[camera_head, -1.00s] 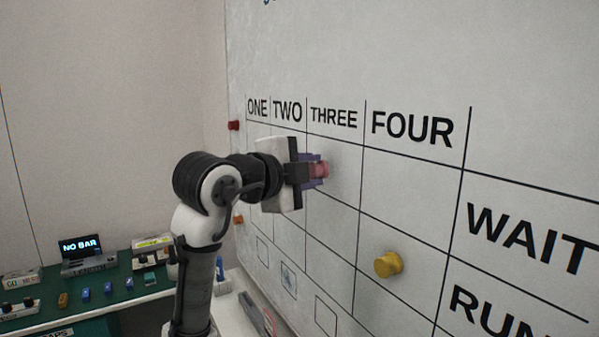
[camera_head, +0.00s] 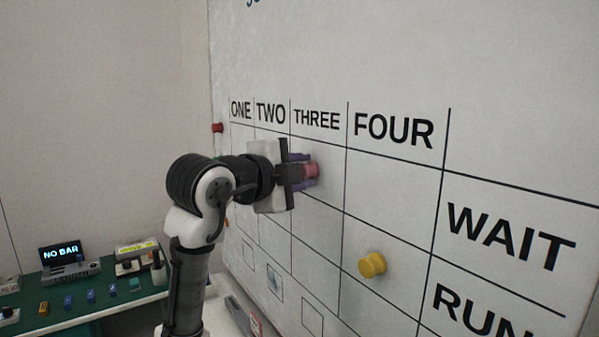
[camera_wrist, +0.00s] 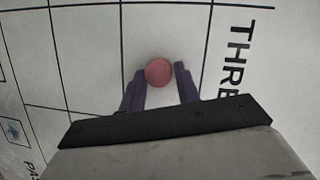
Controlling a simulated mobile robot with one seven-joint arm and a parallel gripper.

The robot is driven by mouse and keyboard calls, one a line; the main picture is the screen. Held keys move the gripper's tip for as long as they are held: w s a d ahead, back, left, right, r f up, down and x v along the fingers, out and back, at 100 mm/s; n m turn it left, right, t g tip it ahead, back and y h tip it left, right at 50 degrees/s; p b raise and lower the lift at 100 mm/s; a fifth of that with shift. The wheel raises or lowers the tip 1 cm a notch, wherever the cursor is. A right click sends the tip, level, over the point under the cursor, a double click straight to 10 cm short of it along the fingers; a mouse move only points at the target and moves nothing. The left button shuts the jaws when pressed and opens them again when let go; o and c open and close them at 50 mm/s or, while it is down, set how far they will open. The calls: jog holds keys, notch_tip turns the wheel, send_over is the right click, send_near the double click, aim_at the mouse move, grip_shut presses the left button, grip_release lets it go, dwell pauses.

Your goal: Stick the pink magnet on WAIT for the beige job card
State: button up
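The pink magnet (camera_head: 311,171) sits at the whiteboard in the WAIT row under the THREE heading. Small cards show low on the board: one under ONE (camera_head: 247,248), one under TWO (camera_head: 275,283) and one under THREE (camera_head: 312,318). I cannot tell which is beige.
A yellow magnet (camera_head: 372,265) is on the board under FOUR, low in the grid. A red magnet (camera_head: 217,128) is at the board's left edge. A green-topped bench (camera_head: 75,304) with small blocks and devices stands at lower left.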

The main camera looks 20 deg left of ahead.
jog(key=o, duration=0.4)
